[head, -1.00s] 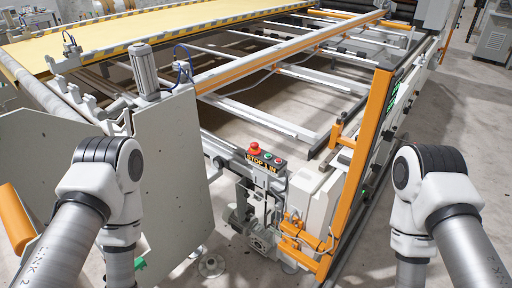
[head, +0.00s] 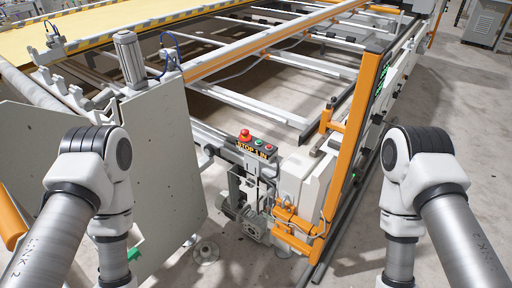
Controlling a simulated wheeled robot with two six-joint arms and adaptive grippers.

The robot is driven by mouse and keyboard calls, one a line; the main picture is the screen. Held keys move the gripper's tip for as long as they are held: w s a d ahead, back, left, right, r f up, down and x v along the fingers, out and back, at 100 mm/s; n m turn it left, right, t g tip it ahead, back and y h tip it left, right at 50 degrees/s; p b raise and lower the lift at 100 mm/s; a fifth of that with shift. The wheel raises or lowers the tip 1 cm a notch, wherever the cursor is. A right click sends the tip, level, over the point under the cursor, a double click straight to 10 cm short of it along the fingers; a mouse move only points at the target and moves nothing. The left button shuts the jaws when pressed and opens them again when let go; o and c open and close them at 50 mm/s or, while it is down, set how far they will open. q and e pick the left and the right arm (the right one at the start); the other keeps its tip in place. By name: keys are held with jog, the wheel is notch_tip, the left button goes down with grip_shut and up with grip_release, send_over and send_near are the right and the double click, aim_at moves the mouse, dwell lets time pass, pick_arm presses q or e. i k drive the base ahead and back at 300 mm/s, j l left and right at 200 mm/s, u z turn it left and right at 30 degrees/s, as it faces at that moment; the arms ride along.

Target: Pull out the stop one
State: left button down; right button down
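A red mushroom stop button (head: 245,135) sits on top of a small grey control box (head: 256,158) labelled "STOP 1 IN", in the middle of the head view. A green button and a small red one are beside it on the same box. My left arm (head: 98,190) comes in at the left and my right arm (head: 412,185) at the right, both well apart from the box. Both arms bend downward, and neither gripper shows.
A grey side plate (head: 165,165) stands left of the box. An orange post (head: 352,135) and orange bracket (head: 297,230) stand to its right. The white rail frame (head: 270,85) stretches behind.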

aim_at(244, 132)
jog(key=i+l+z, duration=0.15)
jog(key=z, duration=0.2)
jog(key=i+z, duration=0.45)
jog(key=z, duration=0.25)
